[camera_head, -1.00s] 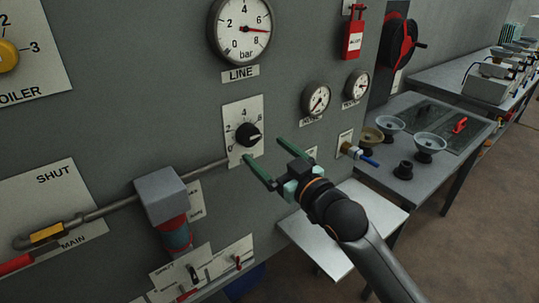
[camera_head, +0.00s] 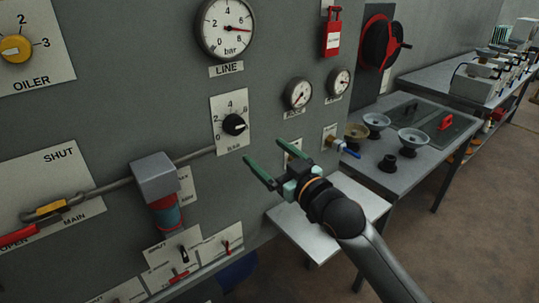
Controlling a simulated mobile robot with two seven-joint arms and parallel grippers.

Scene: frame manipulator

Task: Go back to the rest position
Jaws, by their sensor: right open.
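My right gripper (camera_head: 262,150) is open and empty, its two green fingers spread. It is in front of the grey panel, to the lower right of the black regulator knob (camera_head: 234,125) in the picture. The fingers appear apart from the knob, with nothing between them. The knob sits on a white plate with a number scale. My right arm reaches in from the lower right. My left gripper is not in view.
A white shelf (camera_head: 325,233) lies beneath my gripper. A bench (camera_head: 360,162) with bowls stands right; the floor at lower right is clear.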

